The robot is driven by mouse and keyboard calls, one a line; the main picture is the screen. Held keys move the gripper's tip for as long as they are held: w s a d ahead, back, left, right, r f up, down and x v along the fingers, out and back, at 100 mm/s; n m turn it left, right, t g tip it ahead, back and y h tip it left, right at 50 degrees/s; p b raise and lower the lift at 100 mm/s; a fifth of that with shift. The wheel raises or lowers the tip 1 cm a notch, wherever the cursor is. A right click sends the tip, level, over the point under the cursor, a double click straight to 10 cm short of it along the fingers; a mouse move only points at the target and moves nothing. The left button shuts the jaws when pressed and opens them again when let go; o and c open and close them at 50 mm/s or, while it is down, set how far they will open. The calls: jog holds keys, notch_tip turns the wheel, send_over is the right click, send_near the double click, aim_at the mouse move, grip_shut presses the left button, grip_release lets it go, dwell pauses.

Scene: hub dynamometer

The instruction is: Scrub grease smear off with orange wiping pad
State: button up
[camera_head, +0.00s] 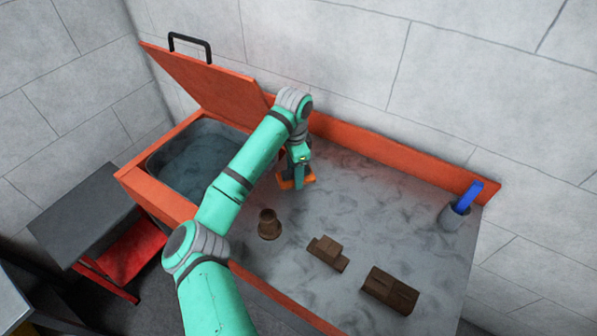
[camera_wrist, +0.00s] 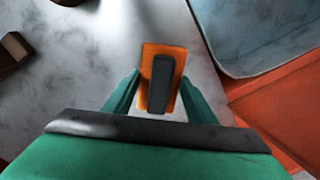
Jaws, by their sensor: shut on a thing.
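The orange wiping pad (camera_wrist: 147,58) has a dark grip block (camera_wrist: 161,82) on its top. My gripper (camera_wrist: 160,92) is shut on the pad's grip block, with one green finger on each side. In the head view my gripper (camera_head: 297,172) is at the back of the grey marbled worktop (camera_head: 350,200), just right of the basin, and the orange pad (camera_head: 284,184) shows under it. The pad appears to be at or just above the surface; I cannot tell whether it touches. I cannot make out a distinct grease smear among the worktop's dark mottling.
A basin (camera_head: 190,160) with a raised orange lid (camera_head: 205,82) is at the left. Brown parts stand on the worktop: a flanged one (camera_head: 269,226), a stepped block (camera_head: 328,253) and a larger block (camera_head: 390,289). A grey cup (camera_head: 452,218) holds a blue object (camera_head: 467,197) at the right.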

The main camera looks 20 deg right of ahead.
jog(key=shift+w+a+r, duration=0.1)
jog(key=shift+w+a, duration=0.1)
jog(key=shift+w, duration=0.1)
notch_tip(320, 180, up, 3)
jog(key=shift+d+r, duration=0.1)
jog(key=shift+r, duration=1.5)
jog(key=shift+s+r, duration=0.1)
jog(key=shift+r, duration=0.8)
